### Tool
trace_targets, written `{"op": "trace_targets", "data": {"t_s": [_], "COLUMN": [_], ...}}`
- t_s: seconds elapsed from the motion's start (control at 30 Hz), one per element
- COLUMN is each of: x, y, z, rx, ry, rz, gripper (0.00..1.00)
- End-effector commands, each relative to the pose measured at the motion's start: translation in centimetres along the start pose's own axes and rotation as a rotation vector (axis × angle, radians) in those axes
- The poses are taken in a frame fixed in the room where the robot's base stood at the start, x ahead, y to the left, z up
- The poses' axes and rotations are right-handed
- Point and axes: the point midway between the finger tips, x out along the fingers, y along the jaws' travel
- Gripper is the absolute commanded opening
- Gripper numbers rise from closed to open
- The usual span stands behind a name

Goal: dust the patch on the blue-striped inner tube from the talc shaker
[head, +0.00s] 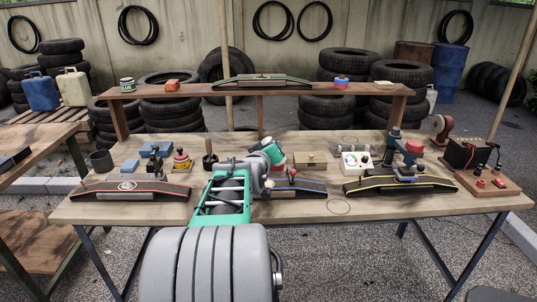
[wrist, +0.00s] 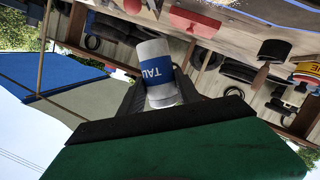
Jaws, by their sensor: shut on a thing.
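The blue-striped inner tube (head: 310,187) lies on the bench in the middle, in the head view. My arm covers its left part, and I cannot make out a patch on it. My gripper (head: 274,153) is above the bench behind this tube. In the wrist view my gripper (wrist: 162,100) is shut on the talc shaker (wrist: 153,72), a white cylinder with a blue band reading "TAL". The shaker appears tilted in that view. In the head view I cannot clearly tell the shaker from the gripper.
A red-striped tube (head: 130,190) lies to the left and a yellow-striped tube (head: 400,186) to the right. A green-striped tube (head: 262,80) is on the raised shelf (head: 190,90). A wooden box (head: 310,159) and a white dial box (head: 356,162) stand behind the blue-striped tube.

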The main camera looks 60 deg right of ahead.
Motion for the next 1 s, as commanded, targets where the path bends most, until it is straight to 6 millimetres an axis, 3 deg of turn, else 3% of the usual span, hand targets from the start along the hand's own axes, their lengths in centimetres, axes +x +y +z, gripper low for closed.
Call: {"op": "trace_targets", "data": {"t_s": [0.3,0.57,0.8,1.0], "x": [0.6,1.0,1.5,1.6], "y": [-0.8,-0.7,-2.0,-2.3], "z": [2.1,3.4,5.1,5.5], "rx": [-0.734,-1.235,-1.219,-1.217], "ry": [0.002,0.002,0.005,0.005], "rz": [0.222,0.381,0.378,0.378], "gripper": [0.0,0.0,0.0,0.0]}}
